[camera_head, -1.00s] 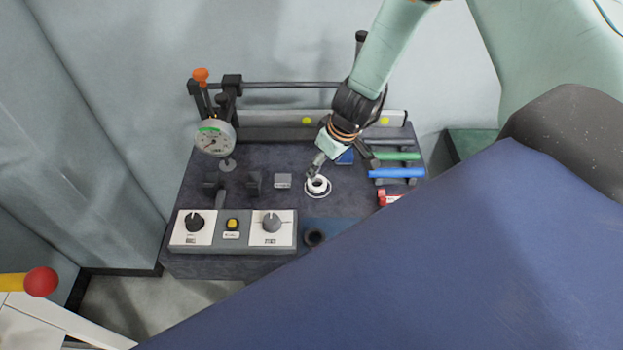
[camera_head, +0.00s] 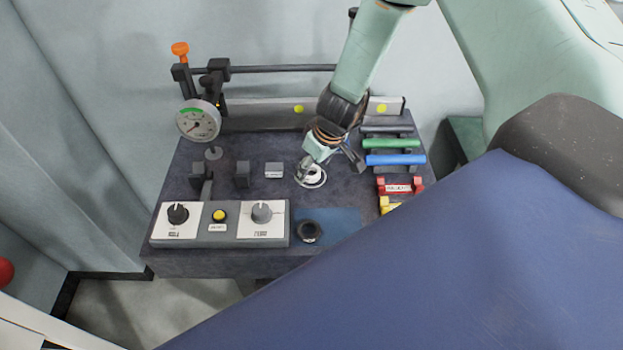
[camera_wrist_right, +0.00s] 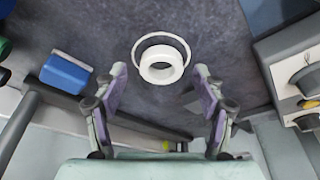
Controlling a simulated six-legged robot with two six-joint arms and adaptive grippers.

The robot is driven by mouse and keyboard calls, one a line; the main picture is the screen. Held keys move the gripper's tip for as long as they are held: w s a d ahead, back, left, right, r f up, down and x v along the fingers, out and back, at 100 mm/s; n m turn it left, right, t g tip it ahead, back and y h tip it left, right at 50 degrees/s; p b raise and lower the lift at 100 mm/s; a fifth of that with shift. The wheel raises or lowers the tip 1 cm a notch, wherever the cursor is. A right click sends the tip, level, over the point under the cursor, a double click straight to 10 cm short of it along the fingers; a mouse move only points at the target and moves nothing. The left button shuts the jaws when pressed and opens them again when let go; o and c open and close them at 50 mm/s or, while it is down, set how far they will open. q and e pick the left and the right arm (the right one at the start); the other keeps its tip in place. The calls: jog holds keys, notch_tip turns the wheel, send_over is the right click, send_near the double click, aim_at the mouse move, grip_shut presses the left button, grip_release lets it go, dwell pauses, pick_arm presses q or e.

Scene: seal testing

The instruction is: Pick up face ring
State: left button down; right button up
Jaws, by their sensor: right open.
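The face ring is a white ring (camera_wrist_right: 161,79) on the dark bench top, inside a thin white circle outline. It shows whole in the right wrist view, centred beyond the fingertips. In the head view the ring (camera_head: 315,180) is partly covered by my right gripper (camera_head: 306,168). In the wrist view my right gripper (camera_wrist_right: 160,80) is open, its two fingers spread to either side of the near part of the ring, with nothing held between them. Whether the fingertips are level with the ring I cannot tell. My left gripper is not in view.
A control panel (camera_head: 219,232) with knobs and a yellow button lies front left. A gauge (camera_head: 199,121) stands at the left. Green (camera_head: 391,143) and blue (camera_head: 395,160) bars and a red holder (camera_head: 400,187) are at the right. A blue block (camera_wrist_right: 66,73) is near the gripper.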

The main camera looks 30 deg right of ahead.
jog(key=shift+w+a+f, duration=0.2)
jog(key=shift+f, duration=0.3)
jog(key=shift+s+d+r, duration=0.1)
jog(key=shift+c, duration=0.7)
jog(key=c, duration=1.1)
